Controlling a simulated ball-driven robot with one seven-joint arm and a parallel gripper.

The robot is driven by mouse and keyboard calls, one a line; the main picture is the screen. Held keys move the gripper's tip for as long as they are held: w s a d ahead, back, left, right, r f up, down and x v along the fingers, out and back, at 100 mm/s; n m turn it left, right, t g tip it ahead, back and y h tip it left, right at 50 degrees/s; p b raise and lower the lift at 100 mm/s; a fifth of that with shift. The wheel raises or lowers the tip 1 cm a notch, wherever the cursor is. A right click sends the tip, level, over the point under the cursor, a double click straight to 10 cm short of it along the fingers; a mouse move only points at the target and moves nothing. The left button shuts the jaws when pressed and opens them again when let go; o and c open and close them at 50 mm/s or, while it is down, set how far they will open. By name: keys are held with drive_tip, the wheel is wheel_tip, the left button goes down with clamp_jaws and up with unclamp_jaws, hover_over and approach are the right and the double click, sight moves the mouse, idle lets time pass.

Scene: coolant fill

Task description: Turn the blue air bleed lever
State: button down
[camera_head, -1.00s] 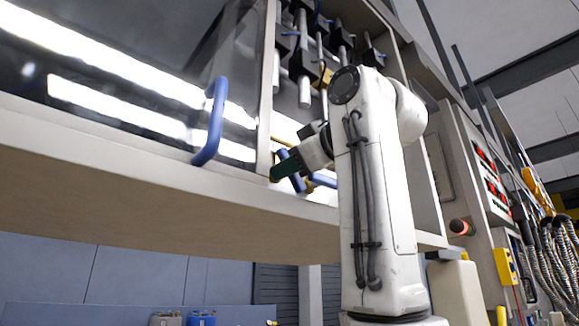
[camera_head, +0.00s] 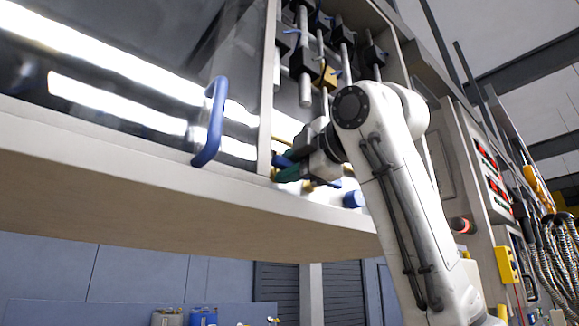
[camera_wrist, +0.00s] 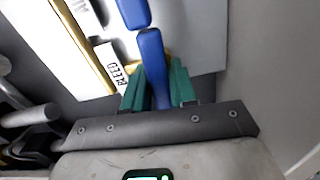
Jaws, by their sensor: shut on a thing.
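The blue air bleed lever (camera_wrist: 152,62) shows in the wrist view beside a label reading BLEED. My gripper (camera_wrist: 158,88) has its two green fingers on either side of the lever, shut on it. In the head view my gripper (camera_head: 288,174) reaches into the cabinet opening at its lower left corner. Part of a blue piece, likely the lever (camera_head: 281,160), shows there; the rest is hidden behind my gripper and wrist.
A blue door handle (camera_head: 211,125) sticks out from the glass panel left of my gripper. A blue round part (camera_head: 353,199) lies right of my wrist. Pipes and black valves (camera_head: 303,62) fill the cabinet above. The cabinet's lower ledge (camera_head: 190,197) runs below.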

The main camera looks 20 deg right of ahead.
drive_tip(key=shift+a+f+n, duration=0.1)
drive_tip(key=shift+f+n, duration=0.05)
drive_tip(key=shift+n, duration=0.45)
drive_tip(key=c, duration=1)
unclamp_jaws()
drive_tip(key=shift+s, duration=0.1)
drive_tip(key=b+v, duration=0.4)
drive_tip(key=v, duration=0.6)
drive_tip(key=shift+s, duration=0.35)
